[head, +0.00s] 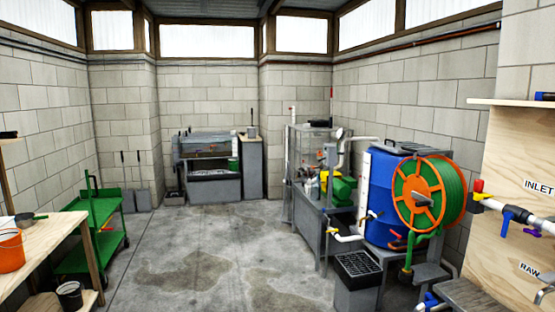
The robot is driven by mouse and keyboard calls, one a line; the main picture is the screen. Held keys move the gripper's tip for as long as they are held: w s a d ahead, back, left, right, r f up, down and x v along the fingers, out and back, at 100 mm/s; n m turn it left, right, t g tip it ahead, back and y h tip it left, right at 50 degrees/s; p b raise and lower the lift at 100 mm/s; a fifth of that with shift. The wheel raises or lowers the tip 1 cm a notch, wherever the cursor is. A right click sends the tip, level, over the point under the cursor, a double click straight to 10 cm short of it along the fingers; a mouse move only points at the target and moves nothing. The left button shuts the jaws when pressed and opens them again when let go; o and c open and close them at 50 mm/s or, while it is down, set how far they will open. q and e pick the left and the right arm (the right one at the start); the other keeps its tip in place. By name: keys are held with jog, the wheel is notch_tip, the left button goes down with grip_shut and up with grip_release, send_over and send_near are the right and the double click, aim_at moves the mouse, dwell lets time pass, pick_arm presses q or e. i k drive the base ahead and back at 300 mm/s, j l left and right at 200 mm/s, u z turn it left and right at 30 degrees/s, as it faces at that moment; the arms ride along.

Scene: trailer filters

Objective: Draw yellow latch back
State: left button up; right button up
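I cannot pick out a yellow latch for certain. A small yellow piece (477,196) sits below a red piece (479,186) at the left end of the white pipe on the right. Another yellow part (326,178) shows beside the green pump (344,189) in the middle right. Both are too small to tell as a latch. Neither of my grippers is in view.
A blue tank (378,198) with an orange and green hose reel (425,195) stands at right, near a plywood panel (515,150) with piping. A green cart (92,230) and wooden table (50,235) stand left. The concrete floor (205,250) between is open.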

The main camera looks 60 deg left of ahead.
aim_at(478, 197)
jog(key=i+j+u, duration=0.15)
jog(key=j+u, duration=0.2)
jog(key=i+j+u, duration=0.2)
jog(key=j+u, duration=0.2)
jog(key=i+j+u, duration=0.2)
jog(key=u, duration=0.15)
jog(key=i+j+u, duration=0.1)
jog(key=i+j, duration=0.25)
jog(key=i, duration=0.15)
jog(key=i+j+u, duration=0.1)
jog(key=i+j, duration=0.2)
jog(key=i, duration=0.2)
jog(key=i+j+u, duration=0.1)
jog(key=i+j, duration=0.15)
jog(key=i, duration=0.25)
jog(key=i+j+u, duration=0.1)
jog(key=i, duration=0.4)
jog(key=i+j+z, duration=0.2)
jog(key=z, duration=2.15)
